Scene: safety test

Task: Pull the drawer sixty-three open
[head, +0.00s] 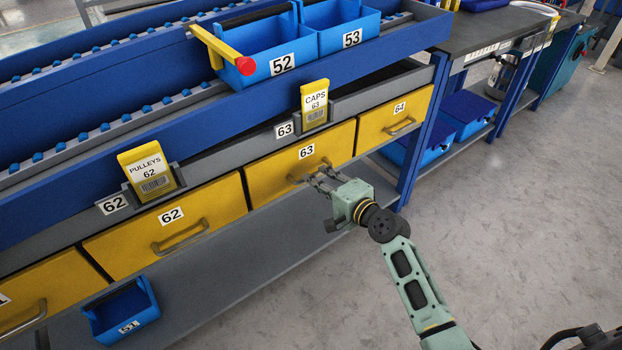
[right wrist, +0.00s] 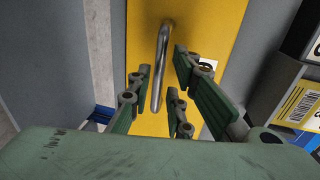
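The yellow drawer 63 (head: 270,176) is in the head view's middle, between drawers 62 and 64, and looks closed. Its label shows 63. Its handle (head: 301,176) is partly hidden by my right gripper (head: 321,181). In the right wrist view the metal handle (right wrist: 160,65) runs upright on the yellow drawer front (right wrist: 205,30). My right gripper (right wrist: 166,92) is open, with fingers on both sides of the handle's lower end. A gap shows between fingers and handle; I cannot tell contact. My left gripper is not in view.
Drawer 62 (head: 128,243) and drawer 64 (head: 379,125) flank it. A grey shelf (head: 225,262) runs below, with blue bin 51 (head: 122,311) on it. Blue bins 52 (head: 262,68) and 53 (head: 345,44) stand above. A blue post (head: 424,125) stands right of drawer 64. The floor (head: 490,220) at right is clear.

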